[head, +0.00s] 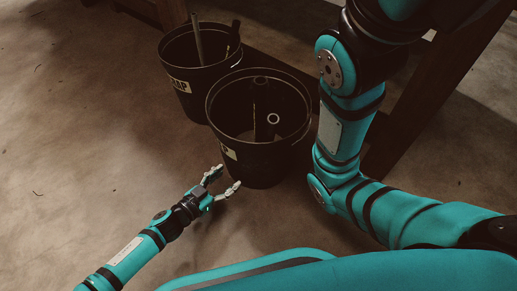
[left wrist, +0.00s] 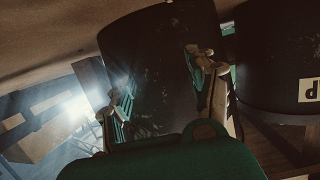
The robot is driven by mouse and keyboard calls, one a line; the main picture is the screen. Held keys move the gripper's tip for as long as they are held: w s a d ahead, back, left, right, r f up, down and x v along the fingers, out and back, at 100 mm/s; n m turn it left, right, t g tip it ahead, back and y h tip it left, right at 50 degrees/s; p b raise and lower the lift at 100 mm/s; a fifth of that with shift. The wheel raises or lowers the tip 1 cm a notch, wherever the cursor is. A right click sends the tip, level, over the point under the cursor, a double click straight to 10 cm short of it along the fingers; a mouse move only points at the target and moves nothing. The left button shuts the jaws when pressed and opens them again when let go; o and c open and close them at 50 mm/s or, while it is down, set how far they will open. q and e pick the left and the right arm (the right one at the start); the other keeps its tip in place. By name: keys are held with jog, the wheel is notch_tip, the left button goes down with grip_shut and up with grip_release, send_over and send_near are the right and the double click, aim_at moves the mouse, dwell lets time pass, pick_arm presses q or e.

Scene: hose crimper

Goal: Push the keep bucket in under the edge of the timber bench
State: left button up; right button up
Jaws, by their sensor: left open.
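The keep bucket (head: 253,163) is the nearer black bucket, upright on the floor, with dark tubes inside. Only the end of its pale label, a "P", shows. My left gripper (head: 221,181) is open, low at the bucket's near left side, with its fingertips at or very close to the wall; contact cannot be told. In the left wrist view the bucket's dark wall (left wrist: 150,60) fills the space beyond the open fingers. The timber bench (head: 432,92) shows as dark legs and a low rail behind and right of the bucket. My right gripper is out of view.
A second black bucket (head: 181,99), its label ending in "AP", stands behind and left, close to the keep bucket; it also shows in the left wrist view (left wrist: 280,55). My right arm crosses just right of the keep bucket. Floor at left is clear.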

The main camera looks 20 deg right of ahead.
aim_at(234, 172)
pick_arm(q)
jog(key=shift+w+d+f, duration=0.15)
jog(key=shift+w+d, duration=0.1)
jog(key=shift+d, duration=0.2)
jog(key=shift+w+d, duration=0.7)
jog(key=shift+d, duration=0.3)
jog(key=shift+w+d, duration=0.65)
jog(key=shift+d, duration=0.3)
jog(key=shift+w+d+b, duration=0.35)
jog(key=shift+w+d, duration=0.35)
jog(key=shift+d, duration=0.25)
jog(key=shift+w+d+b, duration=0.35)
jog(key=shift+w+d, duration=0.35)
jog(key=shift+d, duration=0.2)
jog(key=shift+s+a+p, duration=0.45)
jog(key=shift+a+p, duration=0.05)
jog(key=shift+a, duration=0.15)
jog(key=shift+s+a+p, duration=0.45)
jog(key=shift+a+p, duration=0.05)
jog(key=shift+a, duration=0.1)
jog(key=shift+s+a+p, duration=0.3)
jog(key=shift+s+a, duration=0.15)
jog(key=shift+a, duration=0.2)
jog(key=shift+s+a+p, duration=0.3)
jog(key=shift+s+a, duration=0.1)
jog(key=shift+a, duration=0.2)
